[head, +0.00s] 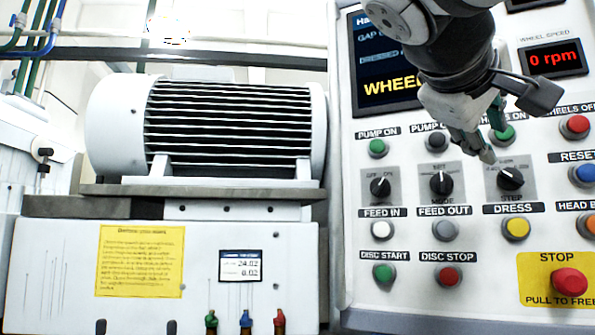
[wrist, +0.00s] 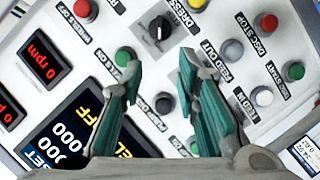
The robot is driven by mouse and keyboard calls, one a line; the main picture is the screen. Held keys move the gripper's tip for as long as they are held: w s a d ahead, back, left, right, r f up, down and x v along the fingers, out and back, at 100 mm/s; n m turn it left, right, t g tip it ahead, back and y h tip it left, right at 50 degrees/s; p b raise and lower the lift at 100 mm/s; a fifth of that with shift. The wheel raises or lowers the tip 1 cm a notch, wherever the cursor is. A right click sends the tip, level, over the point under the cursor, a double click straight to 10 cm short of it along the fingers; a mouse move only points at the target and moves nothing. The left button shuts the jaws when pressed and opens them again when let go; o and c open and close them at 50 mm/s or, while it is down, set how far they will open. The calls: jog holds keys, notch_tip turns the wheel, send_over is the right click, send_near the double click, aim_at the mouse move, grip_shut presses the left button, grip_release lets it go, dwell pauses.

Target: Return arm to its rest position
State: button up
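My gripper (head: 492,138) hangs from the top right in the head view, in front of the control panel (head: 345,230). Its fingertips are over the area near the green wheels-on button (head: 503,134) and the step dial (head: 510,178). In the wrist view my gripper (wrist: 158,72) has its two green-padded fingers apart, with nothing between them. The black dial (wrist: 160,27) shows beyond the fingertips. Whether a fingertip touches the panel cannot be told. The wheel speed display (head: 553,58) reads 0 rpm.
Buttons and dials cover the panel, with a red stop button (head: 569,281) at lower right. My arm covers part of the blue-lettered screen (head: 380,60). A white finned motor (head: 228,125) stands to the left, above a cabinet with a yellow notice (head: 140,261).

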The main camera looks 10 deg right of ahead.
jog(key=s+a+f+g+y+p, duration=0.2)
jog(key=s+f, duration=0.3)
jog(key=f, duration=0.7)
jog(key=s+a+f+g+y+p, duration=0.2)
jog(key=s+a+f+y+p, duration=0.1)
jog(key=f, duration=0.9)
jog(key=s+a+f+g+y+p, duration=0.1)
jog(key=s+a+f+y+p, duration=0.2)
jog(key=f, duration=0.9)
jog(key=s+a+y, duration=0.1)
jog(key=s+y, duration=0.2)
jog(key=s, duration=0.1)
jog(key=shift+s+m+g, duration=0.35)
jog(key=shift+m+g, duration=0.05)
